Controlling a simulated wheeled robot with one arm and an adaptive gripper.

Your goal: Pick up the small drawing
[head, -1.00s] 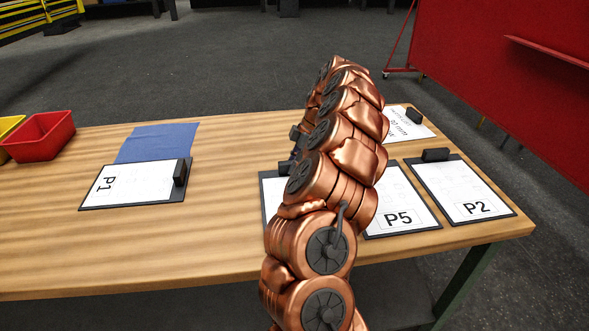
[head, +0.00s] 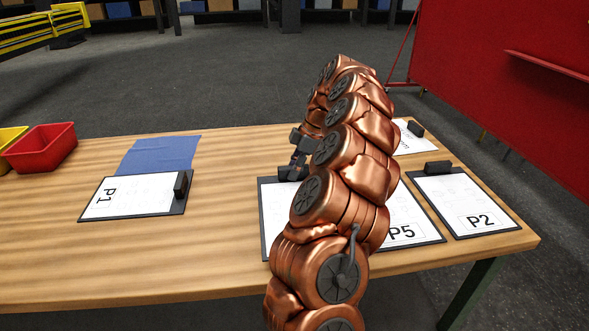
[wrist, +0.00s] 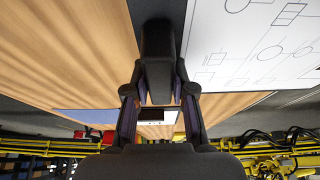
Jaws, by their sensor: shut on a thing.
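My gripper (head: 297,160) is at the far edge of a dark board with a white sheet (head: 274,225), mid-table. It is shut on the board's dark block (wrist: 157,50); the fingers lie on both sides of it in the wrist view. That view also shows the line-drawn sheet (wrist: 255,45) to the block's right. My arm covers much of this board in the head view, so I cannot read its label. I cannot tell whether it is apart from the sheet marked P5 (head: 408,225), or clearly whether it is off the table.
Board P1 (head: 125,197) lies left beside a blue patch (head: 165,153). A red bin (head: 40,148) stands farther left. Board P2 (head: 465,205) lies right, near the table's (head: 170,270) edge. Another sheet (head: 412,145) lies behind it. A red panel (head: 510,90) stands beyond.

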